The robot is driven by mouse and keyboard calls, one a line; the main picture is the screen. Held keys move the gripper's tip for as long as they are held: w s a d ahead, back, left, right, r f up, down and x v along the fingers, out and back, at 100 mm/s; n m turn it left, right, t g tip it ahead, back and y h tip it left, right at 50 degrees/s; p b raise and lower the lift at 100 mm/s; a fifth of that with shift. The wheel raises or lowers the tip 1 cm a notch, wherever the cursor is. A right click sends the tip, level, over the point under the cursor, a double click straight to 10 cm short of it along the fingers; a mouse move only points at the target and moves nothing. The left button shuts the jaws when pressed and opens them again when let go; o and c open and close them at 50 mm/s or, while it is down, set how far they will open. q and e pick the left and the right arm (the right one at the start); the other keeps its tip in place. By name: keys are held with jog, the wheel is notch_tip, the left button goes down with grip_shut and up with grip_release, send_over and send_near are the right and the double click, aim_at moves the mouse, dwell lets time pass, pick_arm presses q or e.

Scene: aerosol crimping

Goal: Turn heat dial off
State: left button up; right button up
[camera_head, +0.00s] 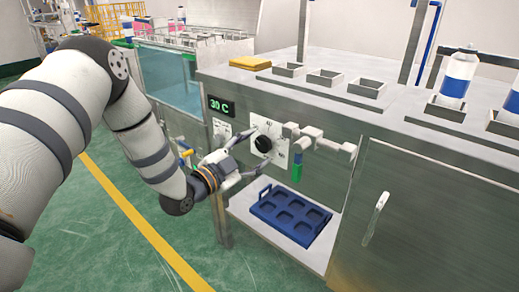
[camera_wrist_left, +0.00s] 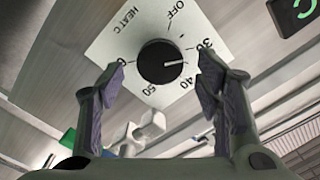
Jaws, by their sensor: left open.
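The heat dial (camera_head: 263,144) is a round black knob on a white square plate (camera_head: 275,129) on the front of the steel bench. In the left wrist view, the dial (camera_wrist_left: 161,64) has a white pointer mark aimed right, between the printed 30 and 40. OFF is printed at the plate's upper right part. My left gripper (camera_head: 255,152) is open, facing the plate. In the wrist view, its fingers (camera_wrist_left: 162,82) stand apart on the dial's left and right sides, with a visible gap to the knob. I cannot tell how far they are from the panel. My right gripper is not in view.
A green digital display (camera_head: 220,106) reads 30 C left of the dial. White pipe fittings with a green handle (camera_head: 297,166) stick out just right of it. A blue tray (camera_head: 290,215) lies on the shelf below. A door handle (camera_head: 375,218) protrudes further right.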

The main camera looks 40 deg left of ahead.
pick_arm(q)
jog(key=shift+w, duration=1.2)
jog(key=c, duration=1.2)
jog(key=shift+o, duration=0.2)
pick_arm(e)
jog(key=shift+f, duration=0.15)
pick_arm(q)
jog(key=n+p, duration=0.1)
jog(key=n, duration=0.1)
jog(key=shift+r+n, duration=0.1)
jog(key=shift+n, duration=0.3)
jog(key=n+p, duration=0.1)
jog(key=n, duration=0.1)
jog(key=shift+n, duration=0.4)
jog(key=n+p, duration=0.1)
jog(key=n, duration=0.2)
jog(key=shift+n, duration=1.6)
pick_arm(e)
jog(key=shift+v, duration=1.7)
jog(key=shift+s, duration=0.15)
